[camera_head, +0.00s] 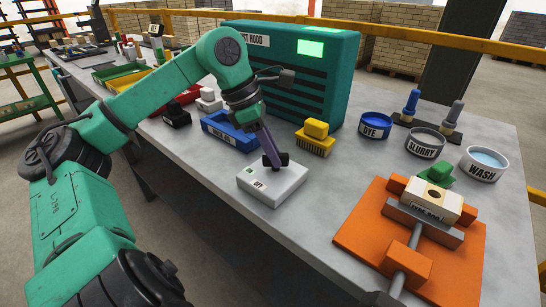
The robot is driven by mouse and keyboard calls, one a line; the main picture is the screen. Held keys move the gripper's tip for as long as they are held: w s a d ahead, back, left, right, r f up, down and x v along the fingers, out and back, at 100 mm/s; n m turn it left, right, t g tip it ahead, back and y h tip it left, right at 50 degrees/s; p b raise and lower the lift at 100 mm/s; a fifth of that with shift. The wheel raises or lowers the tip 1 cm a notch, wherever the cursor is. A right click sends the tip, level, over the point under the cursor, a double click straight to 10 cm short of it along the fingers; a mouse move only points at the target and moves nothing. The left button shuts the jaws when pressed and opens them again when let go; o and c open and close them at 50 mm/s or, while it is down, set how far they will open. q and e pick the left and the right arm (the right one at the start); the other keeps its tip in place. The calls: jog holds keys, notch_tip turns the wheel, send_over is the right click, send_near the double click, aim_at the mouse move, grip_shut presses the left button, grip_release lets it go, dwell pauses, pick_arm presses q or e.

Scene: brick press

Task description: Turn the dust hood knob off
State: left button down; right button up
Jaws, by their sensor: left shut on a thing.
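The dust hood (330,70) is a large teal box with dark slots and a lit green display, standing at the back of the bench. A white control box (285,188) lies in front of it, with a small green mark and a label on its top. A dark knob (282,160) sits at the back of this box. My left gripper (272,160) reaches down from above and is shut on the knob. The fingers hide part of the knob, so its exact angle is hard to tell. My right gripper is not in view.
A yellow brush (316,138) and a blue bin (229,131) stand close behind the control box. To the right are the dye (375,126), slurry (425,144) and wash (483,164) bowls. An orange press (362,235) fills the front right. The bench between is clear.

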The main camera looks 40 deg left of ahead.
pick_arm(q)
jog(key=shift+f+n+b, duration=0.2)
jog(key=shift+n+b, duration=0.15)
jog(key=shift+n, duration=0.15)
jog(key=n+t+y+b, duration=0.1)
jog(key=n, duration=0.1)
jog(key=shift+r+n, duration=0.15)
jog(key=shift+n, duration=0.15)
jog(key=shift+s+n+y+b, duration=0.1)
jog(key=shift+n+y+b, duration=0.25)
jog(key=shift+n, duration=0.55)
jog(key=shift+d+r+n+t+y, duration=0.1)
jog(key=shift+n+t+y, duration=0.3)
jog(key=shift+n, duration=0.8)
jog(key=shift+d+n+y, duration=0.1)
jog(key=shift+n+y, duration=0.25)
jog(key=shift+n, duration=0.65)
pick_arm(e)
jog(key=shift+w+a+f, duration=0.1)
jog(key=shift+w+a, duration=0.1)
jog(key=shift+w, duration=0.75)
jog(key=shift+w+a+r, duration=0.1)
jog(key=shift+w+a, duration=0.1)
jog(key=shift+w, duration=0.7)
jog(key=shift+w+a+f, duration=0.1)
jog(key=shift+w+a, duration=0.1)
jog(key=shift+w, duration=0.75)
pick_arm(q)
jog(key=c, duration=0.8)
grip_release()
